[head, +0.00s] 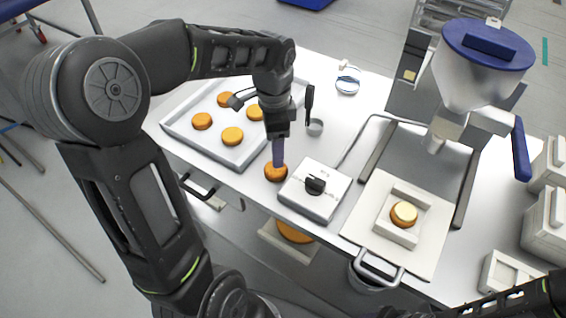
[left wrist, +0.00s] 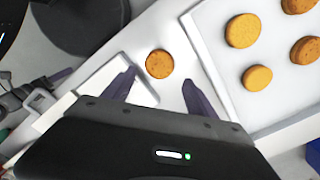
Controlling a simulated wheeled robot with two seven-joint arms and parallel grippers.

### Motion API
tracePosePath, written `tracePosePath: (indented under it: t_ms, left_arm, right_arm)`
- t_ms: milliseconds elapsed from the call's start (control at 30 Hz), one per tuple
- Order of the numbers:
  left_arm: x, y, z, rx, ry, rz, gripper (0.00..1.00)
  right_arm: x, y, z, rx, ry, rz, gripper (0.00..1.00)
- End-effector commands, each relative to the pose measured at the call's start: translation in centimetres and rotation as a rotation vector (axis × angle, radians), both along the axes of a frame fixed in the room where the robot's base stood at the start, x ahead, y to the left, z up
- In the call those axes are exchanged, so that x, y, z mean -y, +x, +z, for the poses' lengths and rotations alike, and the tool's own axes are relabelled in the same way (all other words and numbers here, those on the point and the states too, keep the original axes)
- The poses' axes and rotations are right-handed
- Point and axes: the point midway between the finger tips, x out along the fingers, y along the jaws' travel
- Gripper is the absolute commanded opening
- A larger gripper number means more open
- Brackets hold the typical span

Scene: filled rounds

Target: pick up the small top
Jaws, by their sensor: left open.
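A small orange-brown round top (head: 276,172) lies on the white counter near its front edge, left of a white block with a black knob. It also shows in the left wrist view (left wrist: 159,64), between and just beyond the fingertips. My left gripper (head: 278,153) points down over this top, open, with nothing held. In the left wrist view its two dark fingers (left wrist: 158,84) stand apart on either side of the top. Another round with a pale filling (head: 404,213) sits in a square white holder (head: 382,232) at the right. My right gripper is out of frame.
A white tray (head: 175,127) with several rounds lies behind left. The white block with a black knob (head: 312,208) stands close to the small top. A blue-lidded hopper machine (head: 470,80) stands at the back right. White containers (head: 545,212) sit at the right edge.

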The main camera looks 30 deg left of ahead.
Motion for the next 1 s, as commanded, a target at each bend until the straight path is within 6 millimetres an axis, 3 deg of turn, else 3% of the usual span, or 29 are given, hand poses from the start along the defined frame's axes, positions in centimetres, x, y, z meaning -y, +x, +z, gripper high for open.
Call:
tracePosePath:
  t_ms: [167, 433, 767, 1000]
  left_arm:
    - [0.0, 0.0, -0.1, 0.001, -0.001, 0.001, 0.67]
    - [0.1, 0.0, -2.5, 0.000, -0.001, 0.001, 0.67]
    - [0.1, 0.0, -2.8, 0.001, -0.001, 0.001, 0.67]
    - [0.1, 0.0, -5.5, -0.004, -0.002, 0.001, 0.67]
  right_arm:
    - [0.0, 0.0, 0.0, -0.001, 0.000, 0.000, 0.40]
    - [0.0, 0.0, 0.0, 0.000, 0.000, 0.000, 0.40]
    - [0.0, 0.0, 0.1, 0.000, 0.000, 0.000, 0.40]
    - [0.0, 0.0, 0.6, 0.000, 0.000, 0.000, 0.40]
